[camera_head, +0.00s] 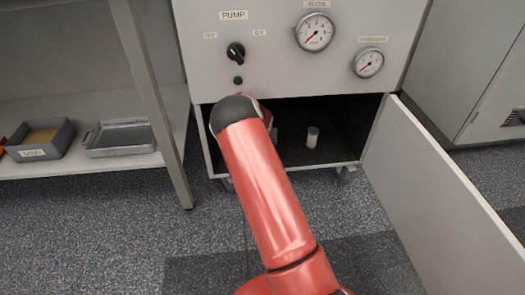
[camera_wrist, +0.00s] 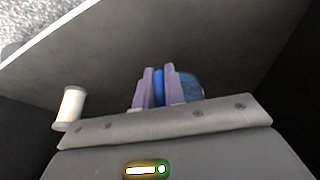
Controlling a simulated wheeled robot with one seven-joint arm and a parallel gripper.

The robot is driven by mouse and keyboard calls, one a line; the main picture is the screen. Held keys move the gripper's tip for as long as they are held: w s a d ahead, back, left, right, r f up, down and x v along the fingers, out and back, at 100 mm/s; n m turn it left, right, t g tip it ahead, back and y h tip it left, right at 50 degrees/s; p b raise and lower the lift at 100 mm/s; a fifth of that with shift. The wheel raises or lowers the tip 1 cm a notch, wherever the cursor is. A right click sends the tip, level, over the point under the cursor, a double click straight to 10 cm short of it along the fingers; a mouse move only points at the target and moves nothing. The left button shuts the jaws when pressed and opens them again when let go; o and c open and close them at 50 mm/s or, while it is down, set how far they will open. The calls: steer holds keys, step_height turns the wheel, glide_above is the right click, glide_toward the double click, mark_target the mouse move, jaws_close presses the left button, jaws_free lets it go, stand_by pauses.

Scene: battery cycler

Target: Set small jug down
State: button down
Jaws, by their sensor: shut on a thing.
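My gripper (camera_wrist: 158,88) shows in the wrist view with its two pale purple fingers close together. It is shut on a blue thing, which looks like the small jug (camera_wrist: 187,86), partly hidden behind the fingers. The jug's base is not clear, so I cannot tell whether it touches the cabinet floor. In the head view my red arm reaches into the open lower compartment (camera_head: 345,152) of the pump cabinet and hides the gripper and the jug.
A small white cylinder (camera_head: 312,138) stands on the compartment floor right of my arm; it also shows in the wrist view (camera_wrist: 70,107). The open door (camera_head: 435,185) stands out at the right. Grey trays (camera_head: 118,138) sit on a shelf at the left.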

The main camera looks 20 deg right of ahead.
steer(key=f, duration=0.1)
steer(key=f+b, duration=0.1)
steer(key=f, duration=0.1)
steer(key=shift+w+d+f, duration=0.1)
steer(key=shift+w+f, duration=0.1)
steer(key=shift+f, duration=0.05)
steer(key=c, duration=1.5)
jaws_free()
steer(key=shift+f, duration=0.1)
